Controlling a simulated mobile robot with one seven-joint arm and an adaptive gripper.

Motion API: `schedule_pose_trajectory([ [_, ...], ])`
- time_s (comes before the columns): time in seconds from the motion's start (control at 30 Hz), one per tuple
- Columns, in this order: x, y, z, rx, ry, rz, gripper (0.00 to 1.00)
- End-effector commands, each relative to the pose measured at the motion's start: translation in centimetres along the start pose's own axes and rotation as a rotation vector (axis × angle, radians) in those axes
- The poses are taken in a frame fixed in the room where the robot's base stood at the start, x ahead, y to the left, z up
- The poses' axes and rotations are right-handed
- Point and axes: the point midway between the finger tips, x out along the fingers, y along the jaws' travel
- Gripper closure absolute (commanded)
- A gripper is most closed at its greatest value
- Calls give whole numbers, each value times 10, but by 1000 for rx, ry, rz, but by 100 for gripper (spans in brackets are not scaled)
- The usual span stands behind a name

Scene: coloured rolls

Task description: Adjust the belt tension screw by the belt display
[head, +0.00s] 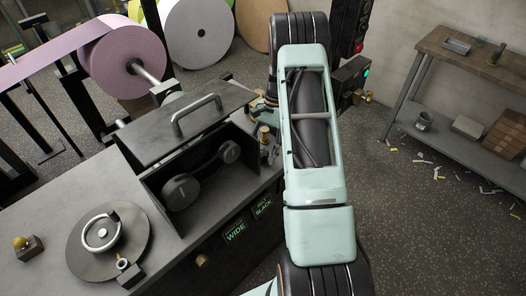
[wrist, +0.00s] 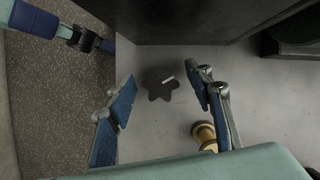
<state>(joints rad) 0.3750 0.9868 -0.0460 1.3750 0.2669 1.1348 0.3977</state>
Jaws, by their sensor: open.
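The belt display (head: 264,207) on the front of the dark machine reads "BELT SLACK" in green. In the wrist view a dark star-shaped knob (wrist: 158,90) with a white mark, apparently the tension screw, sits on a grey surface. My gripper (wrist: 163,97) is open, with its blue-padded fingers on either side of the knob in that view and nothing held. Whether they touch it I cannot tell. In the head view my arm hides most of my gripper and the knob.
A second display (head: 235,233) reads "WIDE". An open lid (head: 186,125) uncovers a belt and pulleys (head: 182,191). A brass fitting (wrist: 204,132) stands close to the right finger, and a dark wall (wrist: 180,22) rises beyond the knob. A shelf bench (head: 465,75) stands at right across open floor.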

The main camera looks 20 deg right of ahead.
Motion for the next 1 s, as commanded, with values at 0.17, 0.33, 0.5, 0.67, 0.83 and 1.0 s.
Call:
schedule_pose_trajectory([
  [0.17, 2, 0, 0, 0, 1, 0, 52],
  [0.33, 2, 0, 0, 0, 1, 0, 59],
  [0.5, 2, 0, 0, 0, 1, 0, 78],
  [0.67, 2, 0, 0, 0, 1, 0, 94],
  [0.83, 2, 0, 0, 9, 1, -4, 94],
  [1.0, 2, 1, -1, 58, 1, -23, 94],
])
